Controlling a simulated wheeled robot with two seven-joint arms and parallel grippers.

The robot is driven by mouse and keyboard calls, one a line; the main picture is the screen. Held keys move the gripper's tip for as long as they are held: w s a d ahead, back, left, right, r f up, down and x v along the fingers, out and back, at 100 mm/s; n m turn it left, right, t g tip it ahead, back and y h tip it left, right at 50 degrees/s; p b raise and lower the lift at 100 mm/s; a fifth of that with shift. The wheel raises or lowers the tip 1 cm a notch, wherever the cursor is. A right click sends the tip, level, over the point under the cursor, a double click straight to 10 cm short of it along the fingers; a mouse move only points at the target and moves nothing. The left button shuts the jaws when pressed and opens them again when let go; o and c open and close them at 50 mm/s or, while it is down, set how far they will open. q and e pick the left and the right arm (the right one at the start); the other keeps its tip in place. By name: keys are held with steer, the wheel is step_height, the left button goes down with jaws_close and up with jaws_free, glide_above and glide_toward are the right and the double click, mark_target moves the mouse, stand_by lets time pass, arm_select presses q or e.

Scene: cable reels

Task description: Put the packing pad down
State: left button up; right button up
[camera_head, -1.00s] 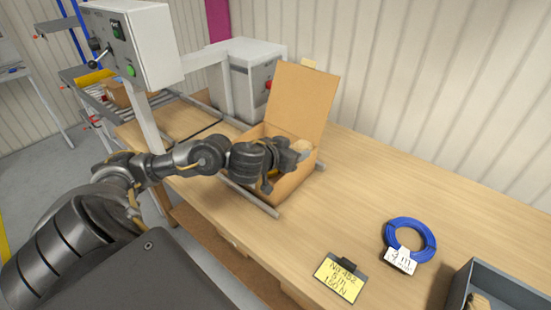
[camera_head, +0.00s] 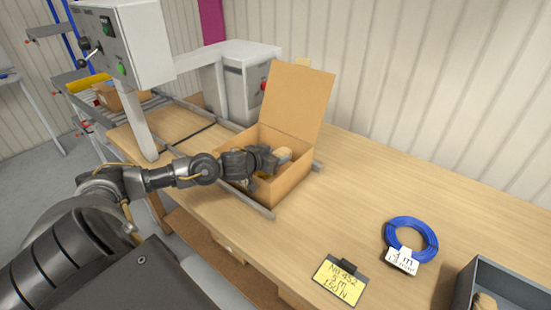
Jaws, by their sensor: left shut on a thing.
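My left gripper (camera_head: 271,161) reaches into an open cardboard box (camera_head: 288,185) on the workbench. It is shut on the packing pad (camera_head: 284,154), a small tan piece that shows just beyond the fingers, inside the box near its right wall. The gripper and wrist hide much of the pad and of the box floor, so I cannot tell whether the pad touches the floor. The box's lid flap (camera_head: 297,97) stands up at the back. My right gripper is not in view.
Metal rails (camera_head: 247,203) run beside the box. A grey machine with a control box (camera_head: 122,45) stands at the left. A blue cable coil (camera_head: 411,240), a yellow note card (camera_head: 339,282) and a grey bin (camera_head: 508,285) are at the right. The bench (camera_head: 365,180) between is clear.

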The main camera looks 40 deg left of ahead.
arm_select(q)
steer(key=shift+f, duration=0.5)
steer(key=shift+s+d+f, duration=0.1)
steer(key=shift+s+f, duration=0.05)
steer(key=shift+f, duration=0.45)
steer(key=o, duration=0.9)
steer(key=shift+s+d+f, duration=0.1)
steer(key=shift+f, duration=0.15)
steer(key=shift+o, duration=0.2)
steer(key=shift+r, duration=0.2)
steer(key=shift+w+r+b+v, duration=0.1)
steer(key=shift+r+b+v, duration=0.15)
steer(key=shift+v, duration=1.75)
steer(key=shift+w+r+b+v, duration=0.1)
steer(key=shift+r+b+v, duration=0.1)
steer(key=shift+v, duration=1.85)
steer(key=shift+w+r+b+v, duration=0.1)
steer(key=shift+r+b+v, duration=0.15)
steer(key=shift+v, duration=1.75)
